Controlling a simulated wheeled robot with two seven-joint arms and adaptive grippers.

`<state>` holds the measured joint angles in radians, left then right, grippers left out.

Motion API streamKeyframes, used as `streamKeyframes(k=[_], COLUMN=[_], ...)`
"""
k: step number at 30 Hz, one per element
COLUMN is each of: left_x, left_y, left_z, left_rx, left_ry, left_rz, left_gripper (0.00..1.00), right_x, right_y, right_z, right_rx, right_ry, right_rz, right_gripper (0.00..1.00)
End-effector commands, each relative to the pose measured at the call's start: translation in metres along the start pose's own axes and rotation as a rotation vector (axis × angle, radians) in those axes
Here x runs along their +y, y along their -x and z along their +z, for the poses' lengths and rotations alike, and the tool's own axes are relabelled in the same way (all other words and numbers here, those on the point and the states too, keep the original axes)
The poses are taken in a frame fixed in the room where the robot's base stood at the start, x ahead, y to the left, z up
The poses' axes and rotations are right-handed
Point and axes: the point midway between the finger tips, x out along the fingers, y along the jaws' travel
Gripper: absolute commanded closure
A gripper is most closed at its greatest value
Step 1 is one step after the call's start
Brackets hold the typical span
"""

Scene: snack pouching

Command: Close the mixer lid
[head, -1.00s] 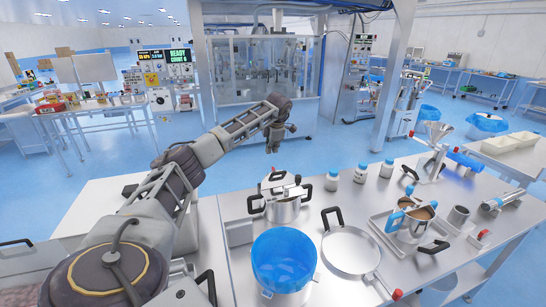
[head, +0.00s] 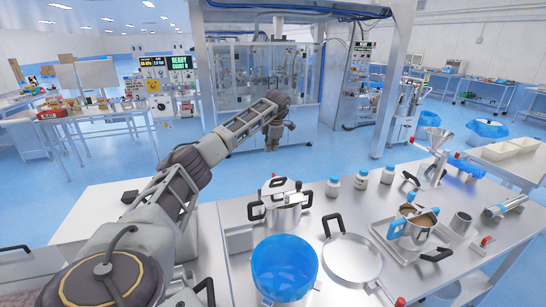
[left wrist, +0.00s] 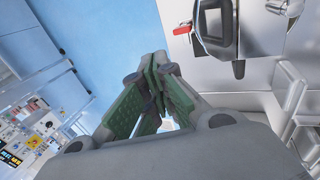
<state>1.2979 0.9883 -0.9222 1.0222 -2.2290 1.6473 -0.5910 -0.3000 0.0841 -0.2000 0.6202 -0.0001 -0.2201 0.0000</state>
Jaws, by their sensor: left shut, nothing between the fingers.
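A steel pot (head: 284,217) with black side handles stands near the table's back left edge; it looks like the mixer. A lid with a dark handle (head: 274,185) appears raised at its back, partly hidden by a metal bar on top. My left gripper (head: 272,150) hangs fingers down behind and above the pot, apart from it. In the left wrist view its green-padded fingers (left wrist: 155,100) are together and empty. That view also shows a steel part with a black handle (left wrist: 215,35) at the upper right, apart from the fingers. My right gripper is not in view.
A blue-lined bucket (head: 284,268) and a round flat pan or lid (head: 352,260) are in front. A brown-filled pot (head: 418,222) sits on a tray (head: 378,228). Blue floor lies behind the table.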

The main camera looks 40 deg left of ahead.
Motion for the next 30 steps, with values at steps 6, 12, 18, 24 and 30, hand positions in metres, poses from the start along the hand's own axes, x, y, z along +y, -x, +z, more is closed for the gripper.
streamKeyframes(k=[6,12,18,24,30], left_x=[-0.015,-0.044,-0.079,-0.111,-0.142], left_y=[-0.012,-0.029,-0.041,-0.048,-0.049], left_z=[0.000,0.002,0.004,0.003,0.002], left_rx=[-0.034,-0.107,-0.189,-0.268,-0.346], left_ry=[-0.021,-0.054,-0.084,-0.099,-0.101], left_rz=[-0.053,-0.160,-0.282,-0.400,-0.517], left_gripper=[1.00,1.00,1.00,1.00,1.00], right_x=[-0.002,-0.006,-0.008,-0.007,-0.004], right_y=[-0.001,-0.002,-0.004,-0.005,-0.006], right_z=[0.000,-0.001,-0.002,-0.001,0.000], right_rx=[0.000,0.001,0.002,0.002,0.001], right_ry=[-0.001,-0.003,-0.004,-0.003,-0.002], right_rz=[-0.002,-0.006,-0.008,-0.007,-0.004], right_gripper=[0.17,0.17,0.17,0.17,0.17])
